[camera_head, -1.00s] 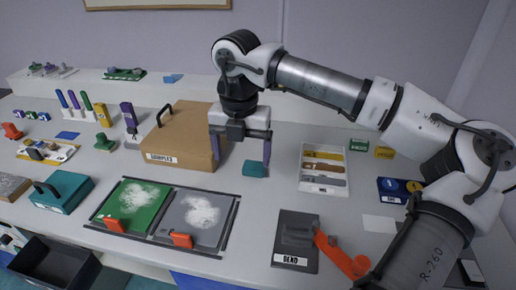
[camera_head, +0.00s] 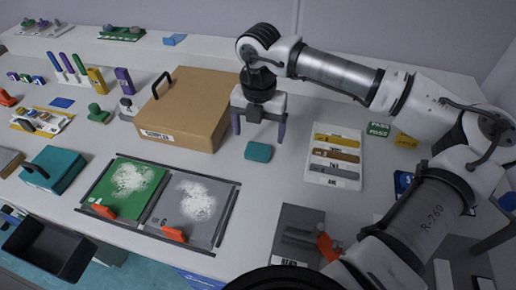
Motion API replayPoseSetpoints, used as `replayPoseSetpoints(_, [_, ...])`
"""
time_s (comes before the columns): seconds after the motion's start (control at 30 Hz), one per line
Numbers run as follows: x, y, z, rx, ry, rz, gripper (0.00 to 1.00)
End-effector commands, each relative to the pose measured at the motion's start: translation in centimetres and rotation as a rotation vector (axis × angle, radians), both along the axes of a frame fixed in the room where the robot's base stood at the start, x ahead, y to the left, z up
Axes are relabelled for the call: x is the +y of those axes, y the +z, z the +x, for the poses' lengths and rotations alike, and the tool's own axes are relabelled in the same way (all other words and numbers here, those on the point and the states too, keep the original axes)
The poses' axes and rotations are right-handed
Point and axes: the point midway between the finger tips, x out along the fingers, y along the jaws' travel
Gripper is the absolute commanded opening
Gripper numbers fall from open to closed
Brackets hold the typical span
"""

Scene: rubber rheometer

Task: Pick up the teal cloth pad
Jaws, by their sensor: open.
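The teal cloth pad (camera_head: 258,151) lies flat on the light bench top, right of the brown samples box and left of the white tray. It is small and fully in view. My gripper (camera_head: 259,136) is just behind and above the pad, pointing down. Its two purple-grey fingers are spread apart with nothing between them. I cannot tell the exact height of the fingertips above the bench.
The brown samples box (camera_head: 186,108) stands close on the left of my gripper. A white tray (camera_head: 336,135) with several strips lies to the right. Green and grey powdered plates (camera_head: 188,211) lie in front left. A dark bend fixture (camera_head: 297,225) stands in front.

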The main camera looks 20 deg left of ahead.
Motion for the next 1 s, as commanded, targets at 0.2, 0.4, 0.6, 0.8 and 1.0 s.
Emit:
replayPoseSetpoints(0.2, [0.1,-1.4,0.0,0.002,0.002,0.001,0.85])
replayPoseSetpoints(0.4, [0.3,-4.3,0.0,0.003,0.002,0.001,0.85])
replayPoseSetpoints(0.6, [0.3,-5.9,0.0,0.001,0.001,0.000,0.85])
replayPoseSetpoints(0.8, [0.3,-6.0,0.1,0.000,0.001,0.000,0.83])
replayPoseSetpoints(1.0, [0.3,-6.0,0.1,0.000,0.001,0.000,0.57])
